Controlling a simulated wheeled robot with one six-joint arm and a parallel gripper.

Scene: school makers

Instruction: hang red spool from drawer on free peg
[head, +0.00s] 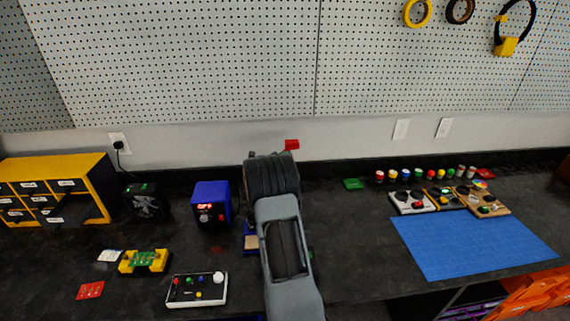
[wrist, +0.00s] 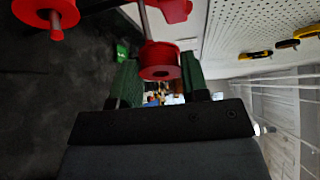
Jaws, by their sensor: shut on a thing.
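Other red parts show at the top (wrist: 174,10) and top left (wrist: 46,12), the latter with a short stub. In the head view my arm hides the gripper; a small red piece (head: 292,145) shows beyond it. The yellow-and-black drawer cabinet (head: 105,168) stands at the left with a dark lower-right opening.
A blue power supply (head: 208,195), control box (head: 197,289) and blue mat (head: 470,250) occupy the bench.

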